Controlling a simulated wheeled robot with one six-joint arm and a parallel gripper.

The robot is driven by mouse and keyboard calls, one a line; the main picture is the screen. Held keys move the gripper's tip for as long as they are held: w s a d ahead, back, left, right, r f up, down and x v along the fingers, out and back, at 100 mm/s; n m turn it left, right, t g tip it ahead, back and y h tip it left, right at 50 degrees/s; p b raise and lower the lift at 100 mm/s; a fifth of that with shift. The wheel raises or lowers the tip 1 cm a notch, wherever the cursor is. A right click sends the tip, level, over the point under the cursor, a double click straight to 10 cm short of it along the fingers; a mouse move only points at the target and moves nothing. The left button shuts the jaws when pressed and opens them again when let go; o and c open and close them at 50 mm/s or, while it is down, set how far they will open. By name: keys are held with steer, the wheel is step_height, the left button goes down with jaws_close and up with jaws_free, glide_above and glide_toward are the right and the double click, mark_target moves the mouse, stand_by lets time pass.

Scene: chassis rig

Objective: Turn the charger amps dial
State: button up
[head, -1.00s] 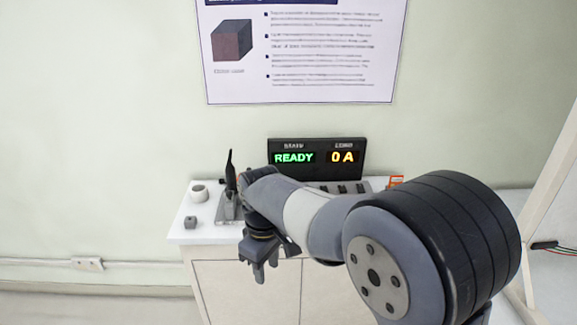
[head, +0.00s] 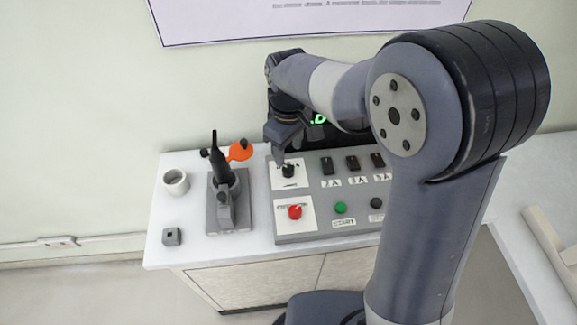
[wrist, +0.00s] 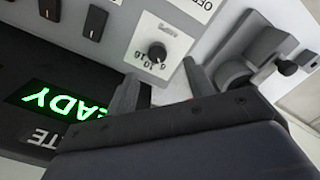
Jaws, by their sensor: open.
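The amps dial (head: 288,171) is a small dark knob on a white plate at the upper left of the grey control panel (head: 328,223). In the wrist view the dial (wrist: 157,53) shows a pale line on its face and the numbers 6, 10 and 16 beside it. My gripper (head: 280,157) is open and points down just above and behind the dial. In the wrist view my gripper (wrist: 163,82) has its fingers apart, with the dial just beyond the gap; I see no contact. My arm hides most of the display, but READY (wrist: 57,103) shows in green in the wrist view.
A red knob (head: 295,212), a green button (head: 340,208) and dark switches (head: 352,163) share the panel. A grey stand with a black tool (head: 230,200), an orange item (head: 240,152), a white cup (head: 176,182) and a small grey block (head: 172,236) are left.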

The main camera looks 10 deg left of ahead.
mark_target(288, 168)
steer(key=f, duration=0.8)
steer(key=shift+w+a, duration=0.1)
steer(key=shift+w, duration=0.3)
steer(key=c, duration=1)
steer(key=shift+o, duration=0.2)
steer(key=shift+m, duration=0.3)
steer(key=m, duration=0.8)
steer(key=shift+r+b, duration=0.1)
steer(key=shift+b, duration=0.3)
steer(key=shift+m, duration=0.3)
